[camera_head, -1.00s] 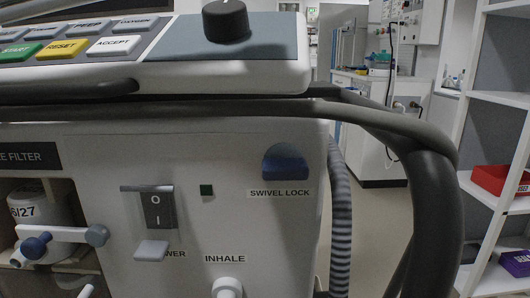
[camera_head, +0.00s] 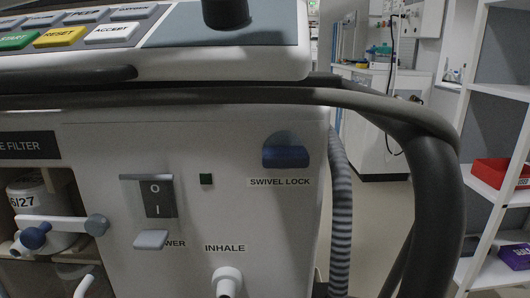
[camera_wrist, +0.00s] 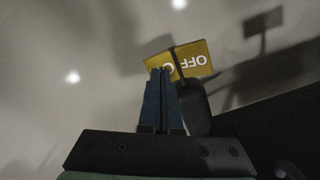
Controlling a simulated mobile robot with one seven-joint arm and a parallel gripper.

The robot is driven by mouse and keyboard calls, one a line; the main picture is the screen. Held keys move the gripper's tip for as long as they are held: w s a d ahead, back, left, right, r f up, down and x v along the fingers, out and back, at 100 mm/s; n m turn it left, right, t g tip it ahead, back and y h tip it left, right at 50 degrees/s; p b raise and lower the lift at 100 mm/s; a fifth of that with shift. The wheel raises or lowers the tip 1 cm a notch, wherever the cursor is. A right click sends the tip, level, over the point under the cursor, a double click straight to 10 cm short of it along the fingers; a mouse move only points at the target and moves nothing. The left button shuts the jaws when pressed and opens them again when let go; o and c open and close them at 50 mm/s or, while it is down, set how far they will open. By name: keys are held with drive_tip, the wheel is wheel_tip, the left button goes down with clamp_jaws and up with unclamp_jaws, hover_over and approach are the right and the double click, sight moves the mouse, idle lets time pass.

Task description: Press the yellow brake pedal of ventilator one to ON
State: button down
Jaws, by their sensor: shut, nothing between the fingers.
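The yellow brake pedal (camera_wrist: 194,63) shows in the wrist view, near the top centre. Its lettering is upside down: OFF reads on the right part, and an O shows on the left part, the rest of that word hidden behind my fingers. A dark bar crosses its middle. My gripper (camera_wrist: 160,72) is shut and empty, its blue fingertips overlapping the left, O-lettered part of the pedal in the picture. I cannot tell whether they touch it. Neither the pedal nor my gripper shows in the head view.
A dark rounded part (camera_wrist: 193,105), perhaps a castor, stands right beside my fingers. In the head view, the ventilator front carries a blue swivel lock knob (camera_head: 285,157) and a power switch (camera_head: 158,198).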

wheel_tip(320, 180, up, 6)
drive_tip(key=p, duration=0.6)
drive_tip(key=shift+r+p, duration=0.2)
drive_tip(key=shift+p, duration=0.15)
